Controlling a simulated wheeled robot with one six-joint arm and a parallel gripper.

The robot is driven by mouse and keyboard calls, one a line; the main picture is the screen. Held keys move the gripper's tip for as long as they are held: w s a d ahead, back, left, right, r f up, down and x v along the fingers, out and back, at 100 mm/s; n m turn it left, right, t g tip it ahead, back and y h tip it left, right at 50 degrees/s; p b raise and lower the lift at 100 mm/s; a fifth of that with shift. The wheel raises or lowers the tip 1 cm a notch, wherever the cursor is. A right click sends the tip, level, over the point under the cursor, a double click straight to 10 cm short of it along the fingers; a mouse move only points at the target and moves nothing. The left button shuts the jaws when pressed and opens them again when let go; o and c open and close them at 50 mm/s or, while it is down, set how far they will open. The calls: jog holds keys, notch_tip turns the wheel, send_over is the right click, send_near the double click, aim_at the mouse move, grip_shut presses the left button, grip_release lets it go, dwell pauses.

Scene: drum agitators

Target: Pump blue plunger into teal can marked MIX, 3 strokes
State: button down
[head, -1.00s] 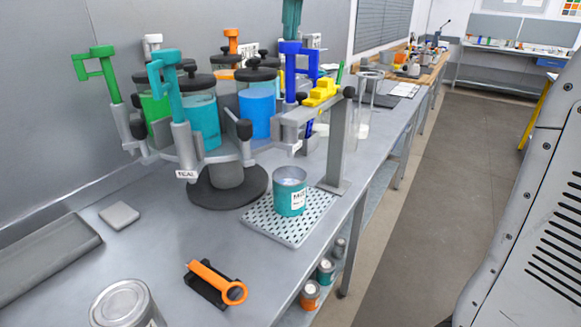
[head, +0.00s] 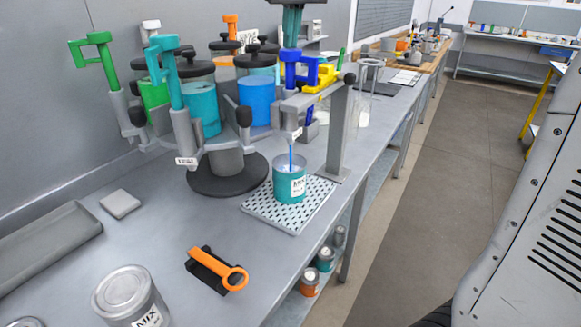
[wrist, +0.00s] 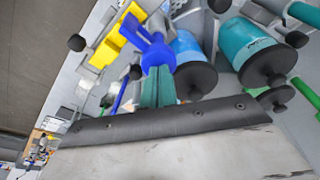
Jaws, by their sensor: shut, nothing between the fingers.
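The blue plunger (head: 298,70) stands on the dispenser carousel beside a clear tank of blue liquid (head: 256,108). Its handle also shows in the wrist view (wrist: 157,52). My gripper (head: 291,40) has its teal fingers shut and empty, directly above the plunger's top and seemingly touching it; the fingers also show in the wrist view (wrist: 158,72). The teal can marked MIX (head: 284,186) stands upright on the perforated tray (head: 262,212), under the blue unit's spout. A thin blue stream runs down from the spout into the can.
Green (head: 98,55) and teal (head: 166,65) plungers stand left on the carousel. A yellow part (head: 324,78) and grey post (head: 340,125) are right of the blue plunger. An orange-ringed tool (head: 215,270) and a lidded can (head: 130,297) lie nearer.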

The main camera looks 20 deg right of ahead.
dwell(0.3)
jog(key=shift+r, duration=2.9)
jog(key=shift+f, duration=0.1)
jog(key=shift+f, duration=2.9)
jog(key=shift+r, duration=3)
notch_tip(320, 180, up, 6)
